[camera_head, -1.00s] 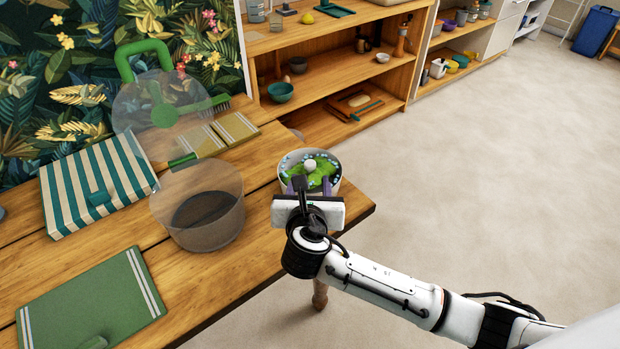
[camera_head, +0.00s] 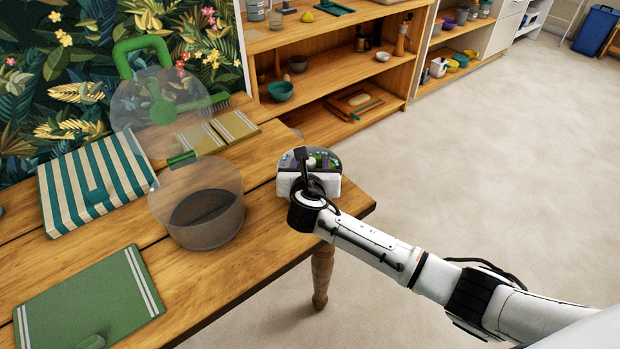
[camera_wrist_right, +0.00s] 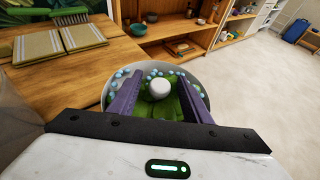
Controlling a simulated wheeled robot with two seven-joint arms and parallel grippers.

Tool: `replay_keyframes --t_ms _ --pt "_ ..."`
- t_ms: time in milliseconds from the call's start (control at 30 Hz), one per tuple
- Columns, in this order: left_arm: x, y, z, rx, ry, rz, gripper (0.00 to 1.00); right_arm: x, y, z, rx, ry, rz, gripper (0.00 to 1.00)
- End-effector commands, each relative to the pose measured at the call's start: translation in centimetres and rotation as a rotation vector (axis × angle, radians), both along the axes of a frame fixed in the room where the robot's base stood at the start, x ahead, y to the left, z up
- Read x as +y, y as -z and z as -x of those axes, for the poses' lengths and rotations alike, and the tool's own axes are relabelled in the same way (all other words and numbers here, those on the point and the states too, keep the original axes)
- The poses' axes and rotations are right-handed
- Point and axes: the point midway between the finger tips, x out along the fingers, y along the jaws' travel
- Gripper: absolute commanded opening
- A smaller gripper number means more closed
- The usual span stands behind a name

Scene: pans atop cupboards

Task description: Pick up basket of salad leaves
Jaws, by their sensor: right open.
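The basket of salad leaves is a pale round bowl (camera_head: 335,157) at the right end of the wooden table. It holds green leaves, a white ball and small blue beads near its rim. In the right wrist view the bowl (camera_wrist_right: 206,93) is close ahead, with leaves (camera_wrist_right: 160,105) showing between the fingers. My right gripper (camera_head: 308,166) is open over the bowl and hides much of it in the head view. Its two purple fingers, also in the right wrist view (camera_wrist_right: 159,82), reach over the bowl on either side of the ball. Whether they touch it is unclear. My left gripper is not in view.
A clear pot (camera_head: 200,205) stands left of the bowl. A wooden shelf unit (camera_head: 330,65) stands behind. The floor to the right is clear.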

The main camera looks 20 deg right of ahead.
Motion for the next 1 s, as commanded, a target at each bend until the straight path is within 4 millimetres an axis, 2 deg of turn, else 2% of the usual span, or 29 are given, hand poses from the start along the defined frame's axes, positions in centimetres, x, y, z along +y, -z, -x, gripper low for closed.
replay_keyframes --t_ms 67,100,300,367,733,867,1000 --pt "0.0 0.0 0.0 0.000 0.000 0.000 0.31 0.0 0.0 0.0 0.000 0.000 0.000 0.44" --pt "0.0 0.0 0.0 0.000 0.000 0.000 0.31 0.0 0.0 0.0 0.000 0.000 -0.001 0.41" --pt "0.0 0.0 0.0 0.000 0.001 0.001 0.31 0.0 0.0 0.0 0.000 0.000 0.000 0.07" --pt "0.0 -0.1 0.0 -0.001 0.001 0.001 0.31 0.0 0.0 0.0 0.000 0.000 0.000 0.00" --pt "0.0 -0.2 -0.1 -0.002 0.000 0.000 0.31 0.1 -0.5 0.0 -0.004 0.000 -0.001 0.00" --pt "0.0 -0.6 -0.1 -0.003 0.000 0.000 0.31 0.1 -2.4 -0.1 -0.006 -0.001 -0.002 0.00" --pt "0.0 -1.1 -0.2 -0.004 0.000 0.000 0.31 0.1 -5.5 -0.1 -0.008 -0.001 -0.002 0.00"
